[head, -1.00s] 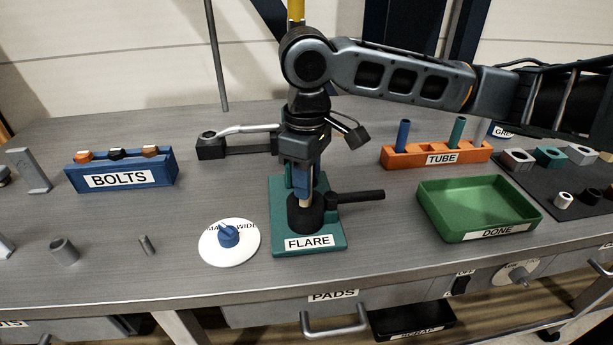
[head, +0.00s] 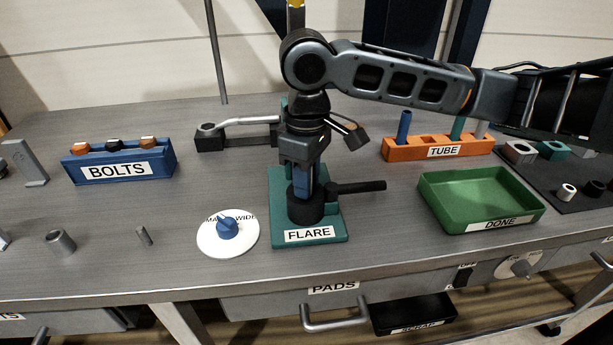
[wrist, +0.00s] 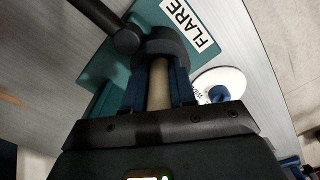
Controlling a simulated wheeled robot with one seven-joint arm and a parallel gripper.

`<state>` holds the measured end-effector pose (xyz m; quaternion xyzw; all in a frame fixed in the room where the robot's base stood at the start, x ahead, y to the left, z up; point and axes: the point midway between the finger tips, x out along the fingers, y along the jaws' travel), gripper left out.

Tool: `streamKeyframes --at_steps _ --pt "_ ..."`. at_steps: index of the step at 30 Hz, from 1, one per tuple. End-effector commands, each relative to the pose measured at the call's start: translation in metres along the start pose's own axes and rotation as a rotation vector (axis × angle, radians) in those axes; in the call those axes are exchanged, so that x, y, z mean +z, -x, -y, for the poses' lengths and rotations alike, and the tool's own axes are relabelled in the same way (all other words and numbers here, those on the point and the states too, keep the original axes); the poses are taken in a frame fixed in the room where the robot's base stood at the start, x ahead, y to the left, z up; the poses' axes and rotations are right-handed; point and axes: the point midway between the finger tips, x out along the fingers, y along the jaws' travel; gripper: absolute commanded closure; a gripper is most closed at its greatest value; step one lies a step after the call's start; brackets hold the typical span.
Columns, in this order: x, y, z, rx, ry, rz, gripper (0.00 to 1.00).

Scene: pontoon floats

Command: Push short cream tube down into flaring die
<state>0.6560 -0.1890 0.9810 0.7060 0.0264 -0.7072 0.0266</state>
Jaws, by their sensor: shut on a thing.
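The short cream tube (wrist: 159,84) is upright between the blue fingers of my gripper (wrist: 160,92) in the wrist view. Its lower end meets the black round flaring die (wrist: 165,43); how deep it sits inside cannot be seen. In the head view my gripper (head: 304,188) is directly above the die (head: 305,212) and hides the tube. The die stands on the teal base (head: 330,236) labelled FLARE, with a black lever handle (head: 362,187) pointing right.
A white dial with a blue knob (head: 228,229) is left of the base. The green DONE tray (head: 437,211) and orange TUBE rack (head: 448,148) are to the right. A blue BOLTS rack (head: 118,166) is at left.

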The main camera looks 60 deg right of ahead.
Motion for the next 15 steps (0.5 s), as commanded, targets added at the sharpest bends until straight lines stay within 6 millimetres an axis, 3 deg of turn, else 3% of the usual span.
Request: streamKeyframes --at_steps 1,2,3,11,15 --pt "0.0001 -0.0020 0.0000 0.000 0.000 0.000 1.00" --pt "0.0001 -0.0019 -0.0001 0.000 0.000 0.000 0.73" --pt "0.0001 -0.0012 -0.0001 0.000 0.000 0.000 0.70" --pt "0.0001 -0.0014 0.0001 -0.001 0.000 0.000 0.45" --pt "0.0001 -0.0014 0.0002 -0.001 0.000 0.001 0.45"
